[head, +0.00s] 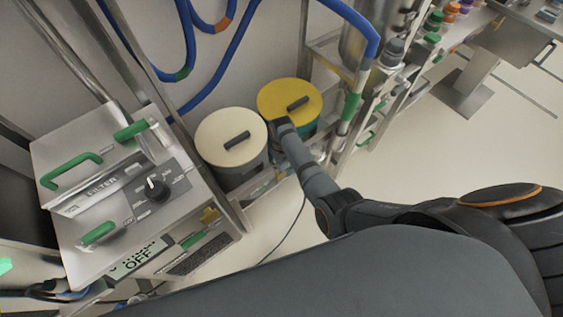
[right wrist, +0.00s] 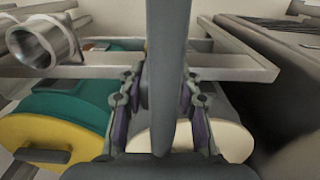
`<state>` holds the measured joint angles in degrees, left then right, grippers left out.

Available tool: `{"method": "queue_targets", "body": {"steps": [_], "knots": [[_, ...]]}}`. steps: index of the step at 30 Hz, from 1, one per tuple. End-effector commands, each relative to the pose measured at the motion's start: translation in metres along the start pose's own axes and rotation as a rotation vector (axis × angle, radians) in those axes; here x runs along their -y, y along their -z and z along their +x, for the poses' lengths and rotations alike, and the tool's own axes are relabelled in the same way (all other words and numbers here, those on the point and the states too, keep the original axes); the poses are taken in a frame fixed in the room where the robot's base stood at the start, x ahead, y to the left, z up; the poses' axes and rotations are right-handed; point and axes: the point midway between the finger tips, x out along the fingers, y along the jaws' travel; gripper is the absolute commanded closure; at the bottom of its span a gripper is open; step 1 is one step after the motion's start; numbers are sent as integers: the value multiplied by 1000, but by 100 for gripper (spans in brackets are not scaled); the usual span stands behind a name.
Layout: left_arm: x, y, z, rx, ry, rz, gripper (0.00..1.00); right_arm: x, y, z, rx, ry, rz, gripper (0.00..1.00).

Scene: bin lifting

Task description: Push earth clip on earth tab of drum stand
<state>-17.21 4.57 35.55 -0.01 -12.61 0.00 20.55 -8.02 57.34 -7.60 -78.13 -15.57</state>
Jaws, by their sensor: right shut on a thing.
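The drum stand (head: 262,187) is a low metal frame in the middle of the head view. It holds a grey drum with a cream lid (head: 231,137) and a teal drum with a yellow lid (head: 290,100). My right arm reaches down to the stand, and the wrist hides the gripper tips there. In the right wrist view my right gripper (right wrist: 160,92) is shut on a grey bar-like thing (right wrist: 168,50), likely the earth clip, in front of the drums and stand rail. The tab cannot be made out. My left gripper is out of view.
A metal control cabinet (head: 135,195) with green handles and a dial stands at the left. Blue hoses (head: 235,60) hang behind the drums. A thin dark cable (head: 290,232) runs over the floor.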

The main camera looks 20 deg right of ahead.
Motion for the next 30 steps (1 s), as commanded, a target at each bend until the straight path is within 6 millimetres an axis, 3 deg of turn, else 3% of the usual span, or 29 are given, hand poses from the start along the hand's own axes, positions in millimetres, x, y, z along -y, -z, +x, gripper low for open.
{"method": "queue_targets", "body": {"steps": [7, 17, 30], "knots": [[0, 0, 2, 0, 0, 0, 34, 0, 0, 3, 0, 0, 0, 100], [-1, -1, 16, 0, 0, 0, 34, 0, 0, 21, -1, 0, 0, 100], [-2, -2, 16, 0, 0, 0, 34, 0, 0, 23, -1, 0, 0, 100]]}}
